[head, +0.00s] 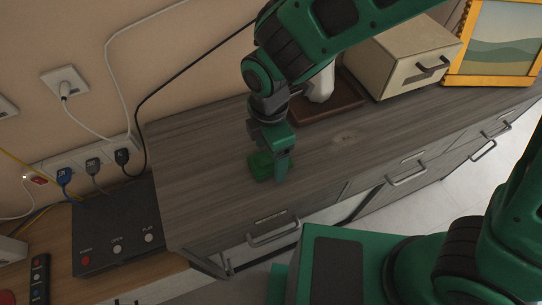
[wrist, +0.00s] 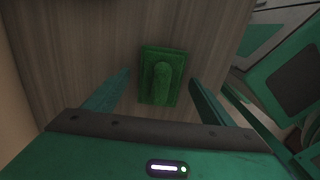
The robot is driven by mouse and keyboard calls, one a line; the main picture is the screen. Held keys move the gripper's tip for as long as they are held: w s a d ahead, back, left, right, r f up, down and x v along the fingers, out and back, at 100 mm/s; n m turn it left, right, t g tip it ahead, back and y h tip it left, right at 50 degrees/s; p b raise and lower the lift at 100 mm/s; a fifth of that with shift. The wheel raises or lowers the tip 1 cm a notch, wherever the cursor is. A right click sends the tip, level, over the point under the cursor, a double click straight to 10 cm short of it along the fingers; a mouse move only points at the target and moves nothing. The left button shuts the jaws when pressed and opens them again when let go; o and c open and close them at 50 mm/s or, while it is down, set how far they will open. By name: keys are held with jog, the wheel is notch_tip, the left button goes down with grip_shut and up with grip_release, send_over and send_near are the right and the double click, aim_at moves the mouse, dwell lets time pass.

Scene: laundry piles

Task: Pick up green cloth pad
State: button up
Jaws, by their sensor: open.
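The green cloth pad (head: 260,167) lies on the grey wooden top of the cabinet (head: 200,150), close to its front edge. In the wrist view the pad (wrist: 152,98) is a dark green rectangle with a raised rounded ridge along its middle. My gripper (head: 274,178) points down at the pad and partly hides it in the head view. In the wrist view my gripper (wrist: 158,88) is open, with one finger to each side of the pad and a gap on both sides. Nothing is between the fingers but the pad below; I cannot tell the exact height.
A beige box with a drawer (head: 405,60), a brown tray (head: 330,100) with a white object and a gold-framed picture (head: 500,45) stand at the back right. A black device (head: 115,228) and a remote (head: 39,280) lie at the left. The wood around the pad is clear.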

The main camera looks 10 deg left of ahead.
jog(key=c, duration=1.2)
jog(key=shift+o, duration=0.2)
notch_tip(320, 180, up, 10)
jog(key=shift+r, duration=0.1)
